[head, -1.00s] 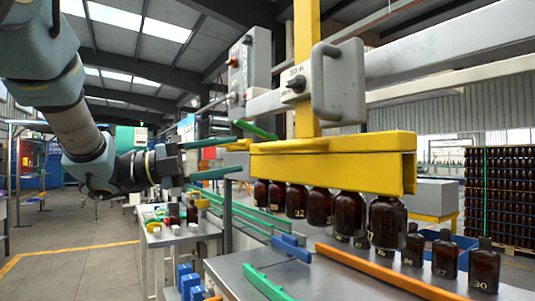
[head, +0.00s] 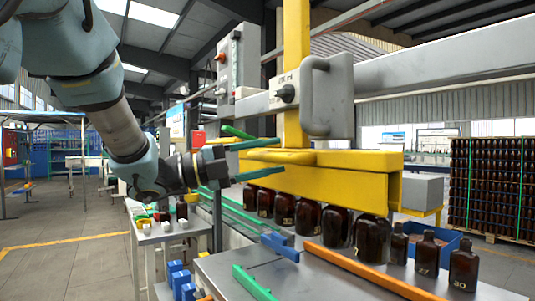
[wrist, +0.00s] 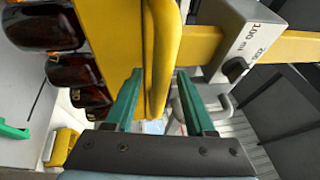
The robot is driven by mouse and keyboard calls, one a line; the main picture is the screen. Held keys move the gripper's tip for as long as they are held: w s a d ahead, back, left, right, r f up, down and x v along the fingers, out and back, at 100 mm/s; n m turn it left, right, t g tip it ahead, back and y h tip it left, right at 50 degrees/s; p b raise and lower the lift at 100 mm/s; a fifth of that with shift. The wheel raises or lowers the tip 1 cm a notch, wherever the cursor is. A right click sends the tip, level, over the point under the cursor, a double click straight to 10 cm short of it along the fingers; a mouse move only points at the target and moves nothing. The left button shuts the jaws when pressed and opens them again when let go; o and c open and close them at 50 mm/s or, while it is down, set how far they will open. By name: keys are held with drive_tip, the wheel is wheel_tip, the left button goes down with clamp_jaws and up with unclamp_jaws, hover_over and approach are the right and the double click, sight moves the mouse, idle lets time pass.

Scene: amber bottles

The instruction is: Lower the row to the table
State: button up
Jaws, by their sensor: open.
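The row of amber bottles (head: 308,217) hangs under a yellow beam (head: 340,180); I cannot tell how much gap there is above the table (head: 215,268). Several of these bottles (wrist: 60,70) also show at the left in the wrist view. A rounded yellow bar (head: 265,156) sticks out along the beam's near side. My gripper (head: 281,158) is open, its green fingers above and below this bar in the head view. In the wrist view the bar (wrist: 163,60) runs between the two fingers (wrist: 160,95), with gaps on both sides.
A yellow post (head: 296,60) rises from the beam beside a grey block with a handle (head: 327,100). An orange rail (head: 370,270), a green strip (head: 255,284) and a blue piece (head: 280,246) lie on the table. Loose bottles (head: 464,268) stand at the right.

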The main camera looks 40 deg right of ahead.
drive_tip(key=shift+c, duration=0.3)
clamp_jaws()
idle(1.1)
